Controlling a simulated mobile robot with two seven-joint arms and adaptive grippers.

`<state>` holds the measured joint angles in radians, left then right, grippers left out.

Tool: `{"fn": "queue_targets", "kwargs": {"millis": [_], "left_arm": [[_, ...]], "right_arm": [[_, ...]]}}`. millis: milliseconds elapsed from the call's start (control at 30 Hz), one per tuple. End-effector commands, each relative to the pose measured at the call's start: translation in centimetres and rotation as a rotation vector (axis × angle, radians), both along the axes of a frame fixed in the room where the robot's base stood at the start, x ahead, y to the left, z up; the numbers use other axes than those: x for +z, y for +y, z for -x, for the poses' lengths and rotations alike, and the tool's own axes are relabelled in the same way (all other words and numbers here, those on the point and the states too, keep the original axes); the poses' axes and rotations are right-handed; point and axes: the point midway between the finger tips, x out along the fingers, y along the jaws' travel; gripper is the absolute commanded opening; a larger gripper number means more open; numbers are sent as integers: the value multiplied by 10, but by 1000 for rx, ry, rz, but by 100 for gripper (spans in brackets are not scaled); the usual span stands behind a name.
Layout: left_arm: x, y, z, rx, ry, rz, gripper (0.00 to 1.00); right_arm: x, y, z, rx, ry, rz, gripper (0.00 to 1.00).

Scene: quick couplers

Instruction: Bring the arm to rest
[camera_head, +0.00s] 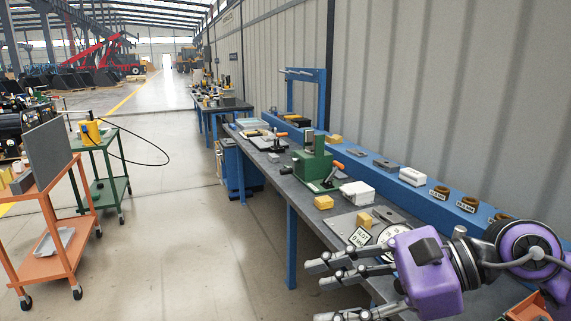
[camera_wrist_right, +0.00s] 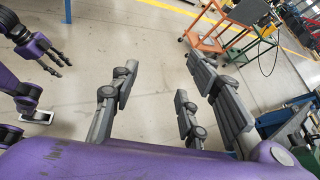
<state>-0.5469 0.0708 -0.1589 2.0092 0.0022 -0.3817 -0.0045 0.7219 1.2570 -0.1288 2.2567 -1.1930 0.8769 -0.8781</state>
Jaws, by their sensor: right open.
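My right gripper (camera_head: 322,284) is at the lower right of the head view, in front of the workbench's near end. Its grey fingers are spread, with nothing between them. In the right wrist view the same open fingers (camera_wrist_right: 162,80) point out over bare floor. My left gripper (camera_wrist_right: 50,60) shows at the upper left of the right wrist view, with dark fingers apart and empty over the floor. The left arm is not in the head view.
The workbench (camera_head: 272,176) along the wall holds a green press (camera_head: 314,163), yellow blocks (camera_head: 324,202) and a white block (camera_head: 357,193). An orange cart (camera_head: 50,190) and a green cart (camera_head: 105,143) stand left. Open floor (camera_head: 185,220) lies between the carts and bench.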

Motion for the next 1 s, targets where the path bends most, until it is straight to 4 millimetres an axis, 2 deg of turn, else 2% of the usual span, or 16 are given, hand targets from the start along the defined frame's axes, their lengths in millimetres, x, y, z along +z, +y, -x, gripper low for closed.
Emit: {"fn": "queue_targets", "kwargs": {"millis": [33, 67, 100, 167, 200, 267, 367, 400, 467, 500, 567, 600, 667, 800, 900, 1000], "left_arm": [[6, 0, -2, 1, -3, 1, 40], [8, 0, -2, 1, -3, 1, 40], [10, 1, -1, 1, -1, 1, 40], [13, 1, 1, 1, 3, 2, 40], [15, 1, 3, 1, 6, 3, 40], [18, 0, 5, 2, 9, 6, 40], [24, -4, 5, 0, 7, 14, 40], [27, -6, 5, 0, 5, 16, 40], [30, -7, 3, -2, 2, 18, 40], [32, -7, 2, -2, -1, 19, 40], [35, -7, 0, -2, -4, 18, 40], [37, -6, -2, -2, -7, 18, 40], [41, -6, -4, -4, -12, 16, 40], [54, -5, -14, -7, -34, 15, 40], [64, -4, -21, -8, -53, 14, 40], [72, -4, -26, -9, -67, 13, 40]], "right_arm": [[16, 11, -6, -96, 207, -234, 42], [24, 12, -13, -159, 339, -376, 42], [31, 8, -27, -246, 522, -562, 42], [29, -11, -52, -388, 813, -843, 42], [16, -30, -68, -486, 1009, -1028, 42], [-15, -61, -86, -620, 1257, -1266, 42], [-79, -102, -94, -805, 1568, -1574, 42], [-107, -116, -91, -875, 1671, -1682, 42], [-149, -132, -80, -970, 1807, -1830, 42], [-177, -141, -70, -1033, 1889, -1926, 42], [-217, -151, -49, -1125, 2001, -2061, 42], [-243, -156, -33, 1138, -1981, 2060, 42], [-280, -159, -5, 1093, -1849, 1950, 42], [-352, -154, 73, 997, -1573, 1731, 42], [-386, -141, 132, 936, -1423, 1621, 42], [-404, -129, 181, 886, -1314, 1562, 42]]}}
